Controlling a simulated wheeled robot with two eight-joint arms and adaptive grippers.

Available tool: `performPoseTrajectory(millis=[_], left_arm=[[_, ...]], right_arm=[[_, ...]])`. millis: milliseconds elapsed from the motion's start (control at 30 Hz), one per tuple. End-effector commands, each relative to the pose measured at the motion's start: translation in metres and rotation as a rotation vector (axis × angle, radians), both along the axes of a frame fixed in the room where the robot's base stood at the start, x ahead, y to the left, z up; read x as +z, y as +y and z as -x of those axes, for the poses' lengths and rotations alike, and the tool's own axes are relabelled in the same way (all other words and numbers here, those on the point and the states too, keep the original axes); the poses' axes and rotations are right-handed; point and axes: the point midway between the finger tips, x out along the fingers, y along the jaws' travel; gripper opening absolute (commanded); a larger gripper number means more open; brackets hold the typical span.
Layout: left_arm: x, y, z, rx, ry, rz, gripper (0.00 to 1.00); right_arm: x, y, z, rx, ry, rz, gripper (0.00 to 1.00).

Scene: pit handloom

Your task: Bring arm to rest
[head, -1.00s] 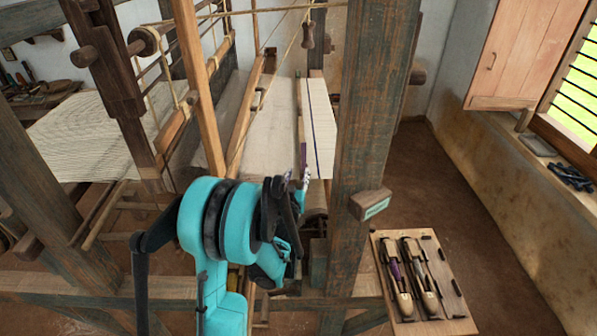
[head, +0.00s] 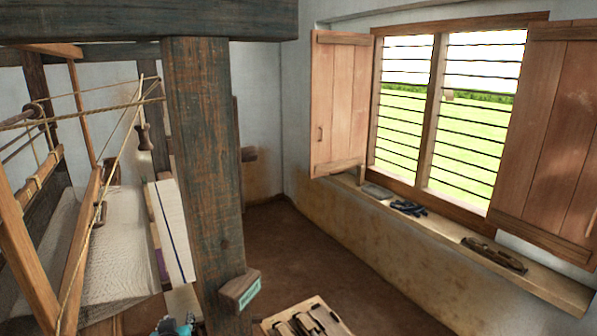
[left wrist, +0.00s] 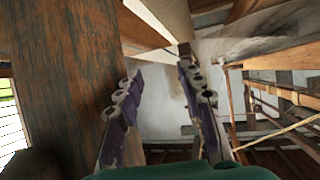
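My left arm's gripper shows in the left wrist view (left wrist: 160,75). Its two purple-and-grey fingers stand apart with nothing between them. In the head view only a small teal part of my left arm (head: 176,326) shows at the bottom edge, left of the thick wooden loom post (head: 205,170). The post also fills the left of the wrist view (left wrist: 60,70). My right gripper is in neither view.
The loom's white cloth (head: 115,260) lies at left. A wooden tray (head: 335,325) with tools is cut off at the bottom. A sill (head: 455,240) with dark tools runs under the shuttered window (head: 450,110). Floor (head: 300,250) between is clear.

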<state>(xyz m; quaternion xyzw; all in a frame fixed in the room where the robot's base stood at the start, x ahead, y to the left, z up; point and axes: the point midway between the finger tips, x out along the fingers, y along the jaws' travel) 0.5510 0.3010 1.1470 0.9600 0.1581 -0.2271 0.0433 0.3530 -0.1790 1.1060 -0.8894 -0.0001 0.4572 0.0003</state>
Motion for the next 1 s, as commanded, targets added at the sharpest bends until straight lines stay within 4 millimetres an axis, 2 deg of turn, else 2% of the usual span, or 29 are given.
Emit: performPoseTrajectory(millis=[33,300,400,500,667,1000], left_arm=[[-0.013,-0.015,0.019,-0.023,0.049,0.009,0.38],[-0.068,-0.085,0.127,-0.19,0.322,0.047,0.38],[-0.086,-0.104,0.16,-0.25,0.398,0.057,0.38],[-0.098,-0.116,0.183,-0.296,0.447,0.063,0.38],[-0.104,-0.124,0.199,-0.326,0.482,0.067,0.38],[-0.104,-0.124,0.199,-0.326,0.481,0.068,0.38]], right_arm=[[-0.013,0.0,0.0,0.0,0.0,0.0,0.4],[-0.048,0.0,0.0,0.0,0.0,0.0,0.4],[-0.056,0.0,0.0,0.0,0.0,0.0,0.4],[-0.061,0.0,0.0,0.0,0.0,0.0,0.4],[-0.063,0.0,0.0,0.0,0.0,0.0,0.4],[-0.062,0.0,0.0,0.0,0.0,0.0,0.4]])
